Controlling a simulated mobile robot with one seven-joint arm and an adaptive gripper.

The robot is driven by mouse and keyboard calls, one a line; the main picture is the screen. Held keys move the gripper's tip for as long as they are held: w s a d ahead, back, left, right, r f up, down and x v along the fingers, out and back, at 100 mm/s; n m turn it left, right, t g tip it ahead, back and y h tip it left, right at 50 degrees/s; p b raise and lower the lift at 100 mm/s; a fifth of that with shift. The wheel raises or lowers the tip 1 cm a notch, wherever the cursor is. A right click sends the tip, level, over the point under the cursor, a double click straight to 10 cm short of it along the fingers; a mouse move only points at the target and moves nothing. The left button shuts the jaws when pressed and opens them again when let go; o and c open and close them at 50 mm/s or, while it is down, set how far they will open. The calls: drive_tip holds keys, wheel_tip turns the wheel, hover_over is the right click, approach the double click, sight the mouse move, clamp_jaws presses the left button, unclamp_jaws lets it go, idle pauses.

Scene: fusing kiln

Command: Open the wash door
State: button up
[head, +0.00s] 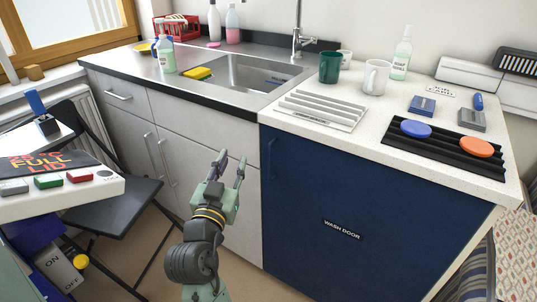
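My gripper (231,163) is left of the door, in front of the grey cabinets. Its two fingers point up and are spread apart with nothing between them. It is not touching the handle as far as this view shows.
A steel sink (245,74) and a worktop with a ribbed rack (315,108), cups and a black ribbed mat (440,150) are above. Floor shows between chair and cabinets.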

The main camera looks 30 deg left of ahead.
sight(269, 157)
drive_tip(key=w+d+f+m+h, duration=0.2)
drive_tip(key=d+f+h, duration=0.2)
drive_tip(key=f, duration=0.1)
drive_tip(key=w+p, duration=0.1)
drive_tip(key=w, duration=0.2)
drive_tip(key=w+a+p, duration=0.1)
drive_tip(key=w, duration=0.2)
drive_tip(key=w+p, duration=0.1)
drive_tip(key=w, duration=0.1)
drive_tip(key=shift+w+a+r, duration=0.2)
drive_tip(key=shift+w+a, duration=0.15)
drive_tip(key=shift+w, duration=0.05)
drive_tip(key=shift+w+a+f, duration=0.1)
drive_tip(key=shift+w, duration=0.45)
drive_tip(key=shift+c, duration=0.6)
clamp_jaws()
